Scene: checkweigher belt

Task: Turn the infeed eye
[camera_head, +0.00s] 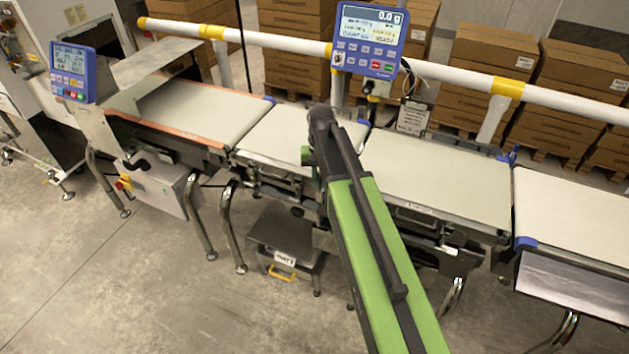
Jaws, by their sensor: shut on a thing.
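My arm (380,250), green and black, reaches up from the bottom edge to the front side of the belt line. Its dark far end (322,116) is over the junction of a short pale belt (285,137) and a longer pale belt (440,180). A small dark and green part shows just left of the arm there, too small to tell what it is. My jaws are hidden behind the arm. I cannot make out the infeed eye; the arm covers part of the belt edge. Whether the gripper touches the eye cannot be seen.
A blue display (370,40) reading 0.0 g stands behind the belts, near a white and yellow rail (270,40). Another blue display (73,72) is at the left. Cartons fill the back. The left floor is clear.

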